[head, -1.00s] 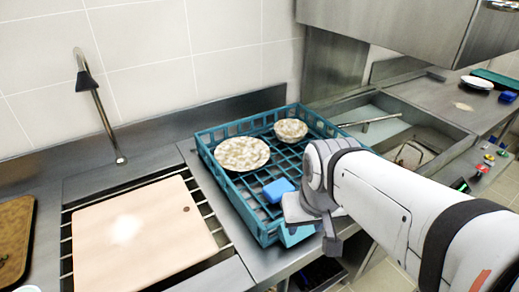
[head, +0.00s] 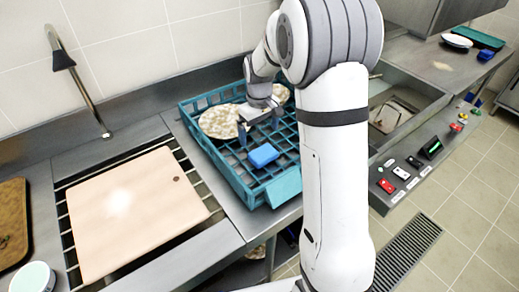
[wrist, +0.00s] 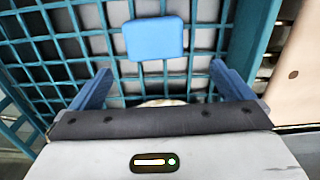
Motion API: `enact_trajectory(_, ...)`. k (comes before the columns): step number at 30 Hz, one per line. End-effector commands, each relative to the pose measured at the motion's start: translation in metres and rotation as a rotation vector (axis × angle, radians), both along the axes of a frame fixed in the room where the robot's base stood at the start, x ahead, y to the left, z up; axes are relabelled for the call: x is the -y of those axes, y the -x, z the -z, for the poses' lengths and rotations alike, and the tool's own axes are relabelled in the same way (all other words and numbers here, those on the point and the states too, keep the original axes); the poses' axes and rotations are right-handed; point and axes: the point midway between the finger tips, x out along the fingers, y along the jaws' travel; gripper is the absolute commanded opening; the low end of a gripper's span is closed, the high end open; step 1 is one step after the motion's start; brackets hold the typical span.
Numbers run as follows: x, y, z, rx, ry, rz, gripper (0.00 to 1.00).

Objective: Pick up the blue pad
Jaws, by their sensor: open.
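The blue pad (head: 263,155) is a small rounded block lying on the grid floor of the teal rack (head: 228,176), near its front side. In the wrist view the pad (wrist: 155,38) shows at the top, beyond my fingertips and roughly centred between them. My gripper (head: 258,128) is open and empty above the rack, just behind the pad in the head view. Both blue fingers show apart in the wrist view (wrist: 160,75), with neither touching the pad.
A speckled plate (head: 219,121) stands in the rack, with a second one (head: 281,94) partly hidden by my arm. A cutting board (head: 130,215) lies left of the rack. Another blue block (head: 486,55) and a teal tray (head: 474,38) are on the far right counter.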

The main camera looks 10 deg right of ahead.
Motion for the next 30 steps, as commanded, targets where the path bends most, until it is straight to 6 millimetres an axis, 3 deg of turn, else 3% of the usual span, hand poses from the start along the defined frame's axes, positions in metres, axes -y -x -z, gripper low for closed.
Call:
enact_trajectory(11, 0.002, -0.005, 0.038, -0.010, 0.000, -0.011, 1.00)
enact_trajectory(19, 0.008, -0.003, 0.076, -0.010, 0.000, -0.011, 1.00)
enact_trajectory(30, 0.008, -0.003, 0.084, -0.007, 0.000, -0.010, 0.97)
